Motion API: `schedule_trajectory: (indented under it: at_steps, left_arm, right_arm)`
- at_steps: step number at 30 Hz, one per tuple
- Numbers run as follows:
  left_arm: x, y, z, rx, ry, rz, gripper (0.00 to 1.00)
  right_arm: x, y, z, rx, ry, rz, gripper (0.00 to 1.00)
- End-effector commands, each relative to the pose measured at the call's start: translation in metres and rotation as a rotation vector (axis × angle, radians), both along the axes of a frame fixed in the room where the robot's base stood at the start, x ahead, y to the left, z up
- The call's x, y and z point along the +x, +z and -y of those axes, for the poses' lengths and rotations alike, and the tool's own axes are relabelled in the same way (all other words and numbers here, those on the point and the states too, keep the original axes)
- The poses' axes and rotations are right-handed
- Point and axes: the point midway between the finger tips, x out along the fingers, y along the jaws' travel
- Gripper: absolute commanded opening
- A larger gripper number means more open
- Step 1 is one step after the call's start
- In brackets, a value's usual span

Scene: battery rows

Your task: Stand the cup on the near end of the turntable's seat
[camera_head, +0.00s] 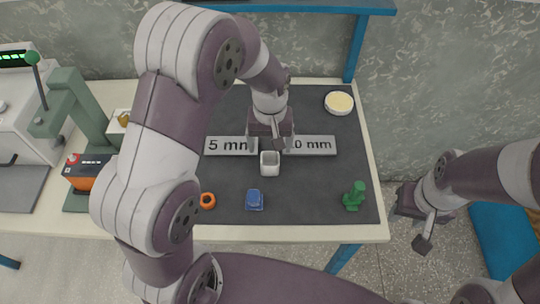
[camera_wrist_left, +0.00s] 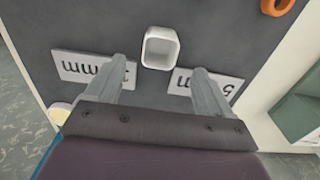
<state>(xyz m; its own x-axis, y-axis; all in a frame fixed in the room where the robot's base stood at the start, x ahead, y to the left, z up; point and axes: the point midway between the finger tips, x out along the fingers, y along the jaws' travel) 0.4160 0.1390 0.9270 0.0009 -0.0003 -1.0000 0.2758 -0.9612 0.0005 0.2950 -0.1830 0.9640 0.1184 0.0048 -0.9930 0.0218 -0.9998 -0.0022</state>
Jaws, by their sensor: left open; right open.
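A small white square cup (camera_head: 270,163) stands open end up on the dark mat. In the left wrist view the cup (camera_wrist_left: 160,48) is just beyond the fingertips, with its hollow inside visible. My left gripper (camera_head: 270,138) points down over the mat. It is open and empty, and the cup lies just to its near side, not between the fingers (camera_wrist_left: 158,75). My right gripper (camera_head: 422,222) is open and empty, off the table's right side. I cannot make out for certain which thing is the turntable or its seat.
A "5 mm" plate (camera_head: 228,146) and a "10 mm" plate (camera_head: 318,145) flank the left gripper. An orange ring (camera_head: 207,201), blue block (camera_head: 254,200), green piece (camera_head: 354,196) and cream-filled bowl (camera_head: 339,103) lie around the mat. A green press (camera_head: 78,108) stands left.

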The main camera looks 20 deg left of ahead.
Motion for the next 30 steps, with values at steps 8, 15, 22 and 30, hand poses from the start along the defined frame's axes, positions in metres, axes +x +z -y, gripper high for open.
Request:
schedule_trajectory:
  at_steps: [8, 15, 22, 30]
  left_arm:
    - [-0.015, 0.035, -0.008, -0.001, -0.036, 0.013, 0.82]
    - [-0.102, 0.04, -0.04, 0.008, -0.254, 0.104, 0.83]
    - [-0.07, 0.044, -0.021, 0.004, -0.325, 0.077, 0.83]
    - [0.003, 0.052, 0.001, -0.002, -0.067, 0.022, 0.83]
  right_arm:
    - [0.0, 0.001, 0.0, 0.0, 0.0, 0.0, 0.43]
    - [0.0, 0.001, 0.0, 0.0, 0.0, 0.0, 0.43]
    - [0.0, 0.022, 0.0, 0.0, 0.0, 0.0, 0.43]
    - [0.0, 0.026, 0.0, 0.0, 0.0, 0.0, 0.43]
